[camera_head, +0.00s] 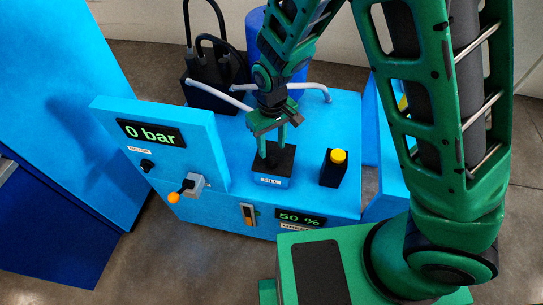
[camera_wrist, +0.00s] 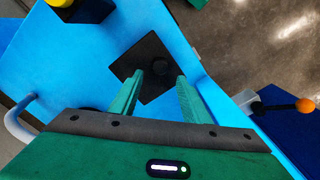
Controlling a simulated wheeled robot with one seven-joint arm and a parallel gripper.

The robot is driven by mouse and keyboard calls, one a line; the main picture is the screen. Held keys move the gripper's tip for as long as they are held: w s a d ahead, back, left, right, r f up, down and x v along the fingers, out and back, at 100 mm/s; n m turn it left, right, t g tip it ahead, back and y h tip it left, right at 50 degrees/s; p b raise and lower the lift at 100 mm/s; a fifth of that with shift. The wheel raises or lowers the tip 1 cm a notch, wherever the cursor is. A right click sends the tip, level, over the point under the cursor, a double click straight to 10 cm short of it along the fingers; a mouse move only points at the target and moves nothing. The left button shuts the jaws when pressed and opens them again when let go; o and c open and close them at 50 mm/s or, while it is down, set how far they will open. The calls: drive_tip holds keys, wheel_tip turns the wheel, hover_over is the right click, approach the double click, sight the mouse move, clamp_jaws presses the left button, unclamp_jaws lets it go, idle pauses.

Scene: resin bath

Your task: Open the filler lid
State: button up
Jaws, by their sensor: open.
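The filler lid (camera_head: 283,169) is a black square plate lying flat on a small blue box marked FILL (camera_head: 270,182). In the wrist view the lid (camera_wrist: 146,52) appears as a dark diamond with a round dark knob (camera_wrist: 160,74) on it. My gripper (camera_head: 272,146) points down over the lid with its green fingers apart. In the wrist view the gripper's fingertips (camera_wrist: 159,78) lie on either side of the knob, with nothing seen clamped between them. Whether the fingers touch the knob I cannot tell. The fingers partly hide the lid in the head view.
A black box with a yellow button (camera_head: 339,156) stands right of the lid. An upright panel reading 0 bar (camera_head: 150,132) and an orange-tipped lever (camera_head: 174,197) are to the left. Grey pipes (camera_head: 318,89) and black hoses are behind. A 50 % display (camera_head: 300,218) is on the front.

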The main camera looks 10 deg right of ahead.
sight(272, 159)
drive_tip(key=shift+f, duration=3.35)
clamp_jaws()
